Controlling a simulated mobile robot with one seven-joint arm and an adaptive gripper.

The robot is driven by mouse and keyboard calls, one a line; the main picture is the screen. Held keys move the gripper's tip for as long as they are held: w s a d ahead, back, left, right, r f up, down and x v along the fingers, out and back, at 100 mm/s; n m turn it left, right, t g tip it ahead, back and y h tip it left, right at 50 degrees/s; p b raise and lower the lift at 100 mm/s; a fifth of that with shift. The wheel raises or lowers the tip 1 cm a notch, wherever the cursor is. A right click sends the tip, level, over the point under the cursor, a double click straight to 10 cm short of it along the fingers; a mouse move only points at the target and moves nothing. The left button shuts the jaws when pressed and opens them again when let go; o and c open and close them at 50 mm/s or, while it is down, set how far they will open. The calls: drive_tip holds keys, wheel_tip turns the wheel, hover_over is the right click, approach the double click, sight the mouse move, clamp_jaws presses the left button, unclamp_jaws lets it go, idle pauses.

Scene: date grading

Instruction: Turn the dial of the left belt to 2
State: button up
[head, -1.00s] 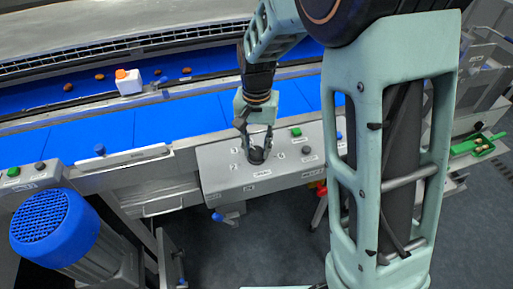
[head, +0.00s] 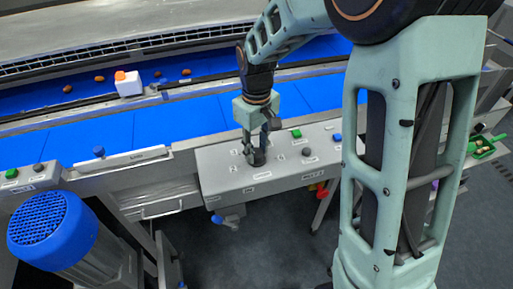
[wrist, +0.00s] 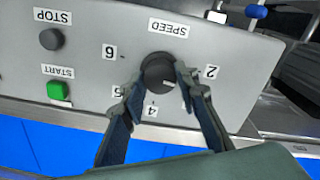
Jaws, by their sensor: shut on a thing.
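The dark round dial (wrist: 157,68) sits on a grey control panel (wrist: 235,60) under a SPEED label. In the wrist view the numbers 2, 4, 5 and 6 show around it, 5 partly covered; a finger appears to hide the place between 2 and 4. A pale mark on the dial faces lower right, toward that hidden place. My gripper (wrist: 160,73) is shut on the dial, one finger on each side. In the head view the gripper (head: 256,150) reaches down from above onto the dial (head: 257,159).
A green START button (wrist: 57,90) and a dark STOP button (wrist: 52,39) are beside the dial. Blue belts (head: 120,127) run behind the panel. A blue motor (head: 52,230) stands at left. A green tray (head: 482,147) is at far right.

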sight(256, 152)
drive_tip(key=shift+n, duration=1.7)
drive_tip(key=o, duration=1.1)
drive_tip(key=shift+o, duration=0.2)
drive_tip(key=shift+r, duration=0.15)
wheel_tip(256, 152, up, 12)
